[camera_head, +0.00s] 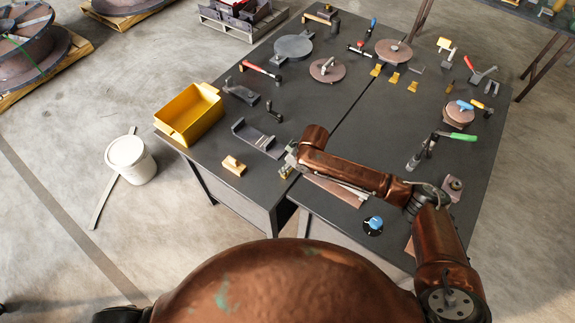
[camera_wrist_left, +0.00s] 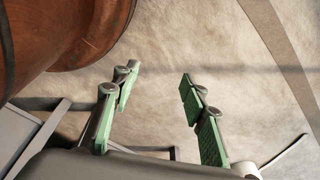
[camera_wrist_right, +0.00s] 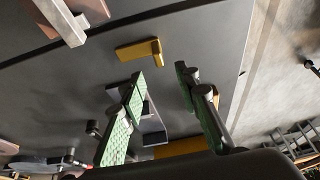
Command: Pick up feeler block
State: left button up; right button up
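A small L-shaped brass-coloured block (camera_wrist_right: 140,50) lies flat on the dark table in the right wrist view, apart from and beyond my fingertips. In the head view a bit of it shows under my right gripper (camera_head: 287,168). A tan block with a raised knob (camera_head: 234,165) sits near the table's front edge. I cannot tell for sure which one is the feeler block. My right gripper (camera_wrist_right: 160,75) is open with nothing between its green pads, above the table. My left gripper (camera_wrist_left: 158,80) is open and empty over bare floor, out of sight in the head view.
A yellow bin (camera_head: 190,115) stands at the table's left corner, with a grey channel piece (camera_head: 257,138) beside it. A white bucket (camera_head: 131,160) stands on the floor.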

jog(key=x, duration=0.3)
jog(key=shift+s+d+f, duration=0.15)
jog(key=shift+d+f, duration=0.05)
jog(key=shift+f, duration=0.25)
jog(key=shift+x, duration=1.25)
jog(key=shift+f, duration=0.3)
jog(key=c, duration=0.8)
pick_arm(q)
jog(key=shift+s+a+r, duration=0.1)
jog(key=shift+s+r, duration=0.1)
jog(key=shift+s, duration=1.45)
pick_arm(e)
jog(key=shift+r, duration=0.1)
grip_shut()
